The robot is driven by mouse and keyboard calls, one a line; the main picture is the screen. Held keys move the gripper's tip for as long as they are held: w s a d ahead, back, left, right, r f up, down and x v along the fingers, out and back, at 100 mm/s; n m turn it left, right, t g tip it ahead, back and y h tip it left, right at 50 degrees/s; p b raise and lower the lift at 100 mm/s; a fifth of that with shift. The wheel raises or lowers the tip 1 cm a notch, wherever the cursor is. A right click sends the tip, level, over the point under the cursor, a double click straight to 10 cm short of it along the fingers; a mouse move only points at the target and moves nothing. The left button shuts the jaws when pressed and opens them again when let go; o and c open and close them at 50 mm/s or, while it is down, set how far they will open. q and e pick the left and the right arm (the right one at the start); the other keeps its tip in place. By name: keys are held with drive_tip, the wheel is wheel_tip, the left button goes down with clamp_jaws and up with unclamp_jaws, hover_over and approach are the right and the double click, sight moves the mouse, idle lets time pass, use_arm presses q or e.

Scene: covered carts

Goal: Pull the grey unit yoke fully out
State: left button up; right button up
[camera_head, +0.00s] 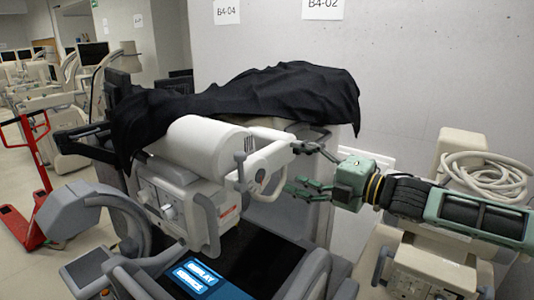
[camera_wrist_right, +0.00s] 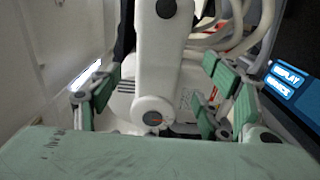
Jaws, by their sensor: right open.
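The unit (camera_head: 180,195) is a pale grey-white machine with a knob on its front and a large white cylinder on top. Its yoke (camera_head: 262,160) looks like the pale forked arm at the unit's right side. In the right wrist view a white arm of it (camera_wrist_right: 158,70) with a round dark joint runs between my fingers. My right gripper (camera_head: 292,168) comes from the right, open, its green fingers to either side of this part; contact cannot be made out. It also shows in the right wrist view (camera_wrist_right: 160,85). My left gripper is not in view.
A black cover (camera_head: 250,95) drapes over the cart behind the unit. A beige machine with coiled hose (camera_head: 480,175) stands at the right. A lit blue display (camera_head: 203,280) is in front. A red pallet jack (camera_head: 25,215) stands on open floor at the left.

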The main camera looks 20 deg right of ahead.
sight(278, 160)
drive_tip(key=x, duration=0.7)
drive_tip(key=shift+w+a, duration=0.1)
drive_tip(key=shift+a, duration=0.15)
drive_tip(key=shift+r, duration=0.1)
